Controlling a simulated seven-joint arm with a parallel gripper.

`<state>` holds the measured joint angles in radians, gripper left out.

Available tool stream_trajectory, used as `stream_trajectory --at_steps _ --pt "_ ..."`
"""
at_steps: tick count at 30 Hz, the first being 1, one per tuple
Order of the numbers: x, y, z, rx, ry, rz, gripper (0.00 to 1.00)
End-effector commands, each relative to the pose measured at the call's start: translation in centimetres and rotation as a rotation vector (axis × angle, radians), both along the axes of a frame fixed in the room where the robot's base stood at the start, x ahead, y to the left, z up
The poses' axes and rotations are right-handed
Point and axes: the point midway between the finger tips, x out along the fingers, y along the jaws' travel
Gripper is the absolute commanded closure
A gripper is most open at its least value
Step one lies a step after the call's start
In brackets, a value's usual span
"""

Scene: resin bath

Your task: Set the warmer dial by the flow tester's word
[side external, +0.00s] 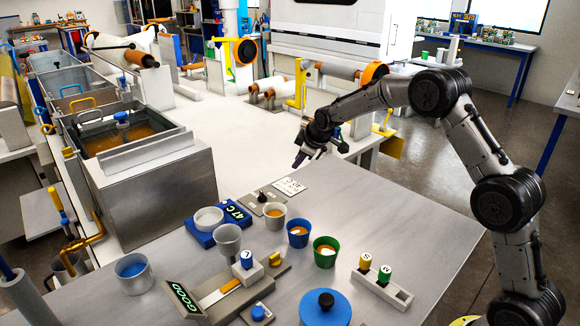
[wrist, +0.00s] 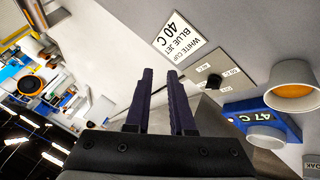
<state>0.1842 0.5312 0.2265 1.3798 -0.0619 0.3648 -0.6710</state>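The warmer (side external: 202,233) is a blue unit with a white dish on top and a display reading 47 C; it also shows in the wrist view (wrist: 236,107). Beside it is a grey dial plate (side external: 250,203) with a black knob (side external: 262,196); in the wrist view the plate (wrist: 203,68) bears small labels I cannot read surely. The flow tester's display (side external: 184,297) reads GOOD in green. Its grey cup (side external: 228,238) stands near a blue-topped jet (side external: 247,259). My gripper (side external: 299,161) is above the table, apart from the dial. Its fingers (wrist: 160,72) are open and empty.
A card (wrist: 180,38) reads WHITE CUP, BLUE JET, 40 C. White (side external: 274,217), blue (side external: 298,234) and green (side external: 325,253) cups hold orange liquid. A jet rack (side external: 390,293) and blue lid (side external: 325,308) are in front. Table right of the card is clear.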

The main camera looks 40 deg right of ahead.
Motion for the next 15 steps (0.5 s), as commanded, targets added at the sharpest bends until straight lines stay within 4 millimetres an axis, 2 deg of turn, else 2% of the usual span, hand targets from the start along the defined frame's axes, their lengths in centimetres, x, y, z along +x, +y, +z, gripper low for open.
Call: stream_trajectory --at_steps 1,3,7,11,15 --pt "-0.2 -0.1 -0.1 0.023 0.006 -0.032 0.68" --pt "-0.7 -0.1 -0.3 0.075 0.024 -0.106 0.59" --pt "-1.5 0.3 0.3 0.205 0.060 -0.321 0.59" --pt "-1.8 2.3 1.4 0.320 0.097 -0.545 0.59" --pt "-1.8 5.3 2.9 0.402 0.119 -0.747 0.59"
